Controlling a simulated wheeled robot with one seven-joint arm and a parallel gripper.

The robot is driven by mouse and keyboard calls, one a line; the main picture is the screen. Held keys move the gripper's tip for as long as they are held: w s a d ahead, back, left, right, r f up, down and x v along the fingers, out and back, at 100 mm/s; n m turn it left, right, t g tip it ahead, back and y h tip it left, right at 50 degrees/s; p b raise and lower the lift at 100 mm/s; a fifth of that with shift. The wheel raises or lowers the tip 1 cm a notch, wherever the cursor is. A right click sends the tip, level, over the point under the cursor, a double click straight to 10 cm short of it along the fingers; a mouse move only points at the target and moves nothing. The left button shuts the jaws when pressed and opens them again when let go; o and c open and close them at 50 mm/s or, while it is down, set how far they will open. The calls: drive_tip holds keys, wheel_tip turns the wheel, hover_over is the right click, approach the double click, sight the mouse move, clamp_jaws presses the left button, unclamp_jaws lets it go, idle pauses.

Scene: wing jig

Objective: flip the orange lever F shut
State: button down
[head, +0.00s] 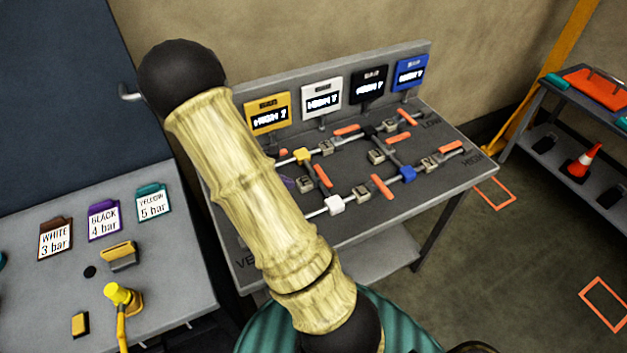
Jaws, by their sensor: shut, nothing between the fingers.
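Several orange levers sit on pipe valves on the grey bench (355,160). They include a front-middle lever (381,187), a left lever (322,175), a back lever (346,130), a far-right lever (407,117), a right lever (418,137) and a right-end lever (451,146). No letter F is legible, so I cannot tell which lever is F or how it stands. My pale, ringed arm crosses the view and hides the bench's left part, where other levers may be. My gripper is not in view.
Yellow (268,115), white (322,97), black (369,87) and blue (411,73) displays stand along the bench's back. A left table (60,290) holds label cards and a yellow-headed tool (120,295). Floor at right is open.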

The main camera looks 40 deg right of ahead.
sight(323, 179)
drive_tip(key=p+x, duration=0.1)
drive_tip(key=x, duration=0.5)
drive_tip(key=shift+s+d, duration=0.1)
drive_tip(key=shift+s+d+p, duration=0.15)
drive_tip(key=shift+d+p, duration=0.2)
drive_tip(key=shift+d, duration=0.6)
drive_tip(key=shift+s+d+p, duration=0.2)
drive_tip(key=shift+d+p, duration=0.1)
drive_tip(key=shift+d, duration=0.65)
drive_tip(key=shift+d+f+b, duration=0.15)
drive_tip(key=shift+f+b, duration=0.05)
drive_tip(key=shift+b, duration=0.2)
